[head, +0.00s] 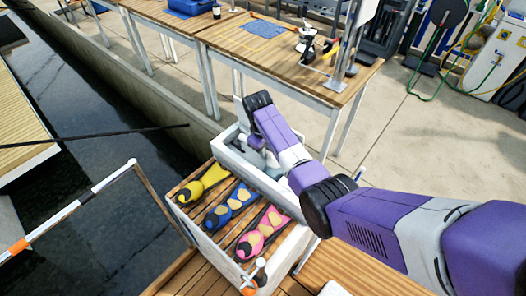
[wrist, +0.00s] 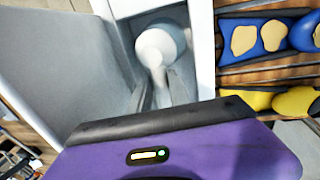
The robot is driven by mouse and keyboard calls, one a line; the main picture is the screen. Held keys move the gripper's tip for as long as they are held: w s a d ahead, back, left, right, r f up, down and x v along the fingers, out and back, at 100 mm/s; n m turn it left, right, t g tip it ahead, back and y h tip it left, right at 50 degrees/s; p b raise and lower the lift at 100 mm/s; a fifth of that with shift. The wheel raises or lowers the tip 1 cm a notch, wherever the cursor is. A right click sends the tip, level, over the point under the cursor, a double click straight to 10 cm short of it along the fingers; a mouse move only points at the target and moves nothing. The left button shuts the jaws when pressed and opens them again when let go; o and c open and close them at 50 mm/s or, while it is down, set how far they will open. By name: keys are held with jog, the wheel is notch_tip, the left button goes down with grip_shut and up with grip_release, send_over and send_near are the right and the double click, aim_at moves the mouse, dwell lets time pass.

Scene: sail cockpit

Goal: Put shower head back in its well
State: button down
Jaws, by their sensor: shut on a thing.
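The white shower head (wrist: 160,45), with a round head and a narrower neck, shows in the wrist view. My gripper (wrist: 165,92) is shut on its neck; the dark fingers stand on either side of it. The shower head is within the outline of an open white-walled well (wrist: 201,40) with a grey inside; I cannot tell whether it touches the bottom. In the head view, my wrist reaches down over the white box (head: 225,147) that has the well, and my arm hides much of the gripper and shower head.
A slatted crate (head: 190,221) with yellow (head: 205,183), blue (head: 230,207) and pink (head: 262,233) fins stands in front of the box. A wooden table (head: 290,66) stands behind. Dark water lies at left. A pale grey panel (wrist: 55,65) stands beside the well in the wrist view.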

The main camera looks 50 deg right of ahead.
jog(key=c, duration=1.1)
grip_release()
jog(key=shift+c, duration=0.2)
notch_tip(320, 180, up, 8)
jog(key=a, duration=0.1)
jog(key=shift+a+b, duration=0.3)
jog(key=shift+s+f, duration=0.1)
